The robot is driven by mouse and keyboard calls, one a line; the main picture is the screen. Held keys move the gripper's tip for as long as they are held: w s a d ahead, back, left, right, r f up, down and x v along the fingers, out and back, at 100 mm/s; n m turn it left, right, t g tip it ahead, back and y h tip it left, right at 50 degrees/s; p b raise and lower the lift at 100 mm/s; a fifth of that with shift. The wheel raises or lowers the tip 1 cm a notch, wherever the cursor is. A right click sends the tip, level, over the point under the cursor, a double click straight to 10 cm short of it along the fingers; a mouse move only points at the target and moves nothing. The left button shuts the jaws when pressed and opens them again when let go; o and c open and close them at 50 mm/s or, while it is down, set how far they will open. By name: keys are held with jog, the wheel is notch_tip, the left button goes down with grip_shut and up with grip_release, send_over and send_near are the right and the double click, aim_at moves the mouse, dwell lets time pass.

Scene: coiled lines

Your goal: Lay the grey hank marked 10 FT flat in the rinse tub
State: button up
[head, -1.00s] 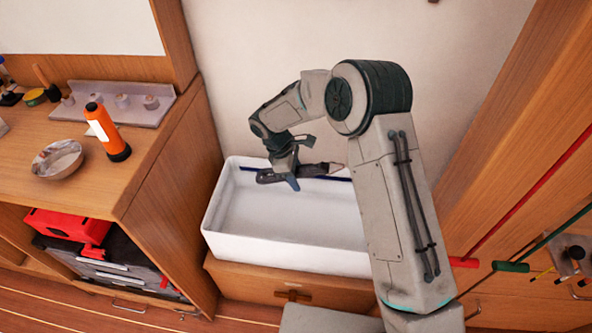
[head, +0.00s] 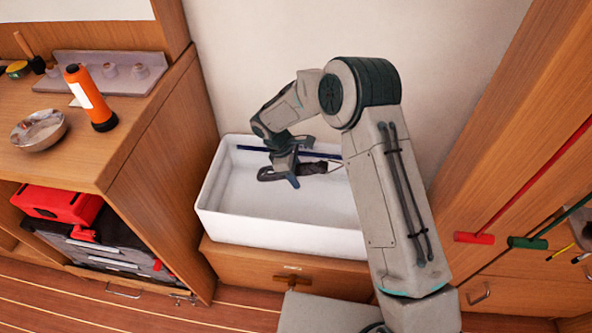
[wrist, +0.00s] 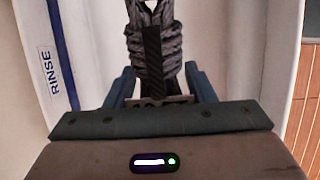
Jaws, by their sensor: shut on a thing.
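The grey hank (head: 312,168) is a dark, bundled coil, held level in my gripper (head: 283,178) inside the outline of the white rinse tub (head: 285,233). In the wrist view the hank (wrist: 170,45) runs away from me between the two blue fingers of my gripper (wrist: 160,88), with a dark band around it. A tag at its near end is mostly hidden by my gripper, so its marking cannot be read. The tub's wall carries a blue stripe and the word RINSE (wrist: 50,75). Whether the hank touches the tub floor cannot be told.
The tub stands on a wooden cabinet (head: 262,262) against the wall. To the left, a counter holds an orange flashlight (head: 90,98) and a metal bowl (head: 39,130). Red and green handled tools (head: 474,238) are at the right. The tub's front left floor is bare.

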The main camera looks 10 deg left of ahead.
jog(key=shift+f+b, duration=3.55)
jog(key=shift+f, duration=2.35)
jog(key=o, duration=1.2)
jog(key=p+v, duration=0.2)
jog(key=v, duration=1.2)
jog(key=shift+p, duration=0.3)
